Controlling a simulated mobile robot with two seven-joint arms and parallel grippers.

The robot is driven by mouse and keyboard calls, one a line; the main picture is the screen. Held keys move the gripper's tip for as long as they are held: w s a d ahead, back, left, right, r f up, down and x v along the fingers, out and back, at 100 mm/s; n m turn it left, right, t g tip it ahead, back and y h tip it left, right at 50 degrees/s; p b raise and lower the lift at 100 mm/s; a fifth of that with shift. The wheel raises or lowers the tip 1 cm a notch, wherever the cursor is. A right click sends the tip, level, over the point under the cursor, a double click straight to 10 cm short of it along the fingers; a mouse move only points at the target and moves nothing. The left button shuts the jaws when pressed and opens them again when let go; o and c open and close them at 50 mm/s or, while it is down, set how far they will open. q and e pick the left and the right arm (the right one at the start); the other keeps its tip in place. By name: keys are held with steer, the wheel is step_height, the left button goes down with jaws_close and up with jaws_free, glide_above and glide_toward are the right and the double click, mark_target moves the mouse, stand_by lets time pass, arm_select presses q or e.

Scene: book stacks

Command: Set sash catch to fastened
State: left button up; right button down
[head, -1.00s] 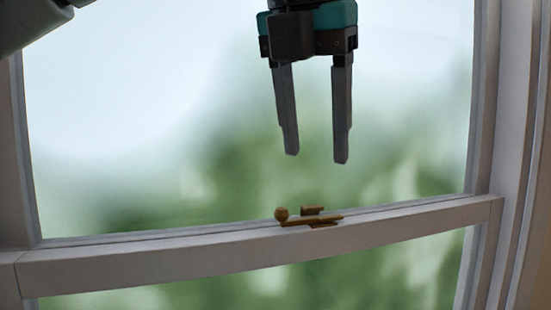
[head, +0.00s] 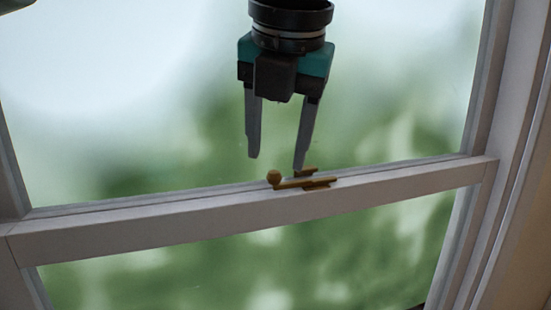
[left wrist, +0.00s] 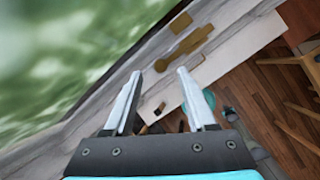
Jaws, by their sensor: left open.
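The brass sash catch (head: 300,183) sits on the white meeting rail (head: 180,216) of the window. Its arm ends in a round knob (head: 273,178) at the left, and a second brass piece lies just behind the arm. My left gripper (head: 276,163) points down from above, open and empty. Its fingertips are close above the catch, the right one overlapping the rear brass piece in the picture; I cannot tell if it touches. In the left wrist view the catch (left wrist: 186,48) lies beyond the open fingertips (left wrist: 159,68). My right gripper is not in view.
The upper glass pane (head: 120,110) stands behind the gripper. The window's side frame (head: 500,150) is at the right. In the left wrist view a wooden floor (left wrist: 262,95) and wooden furniture (left wrist: 290,75) lie below. The rail beside the catch is clear.

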mark_target(275, 171)
arm_select(q)
steer(key=shift+x, duration=1.6)
jaws_close()
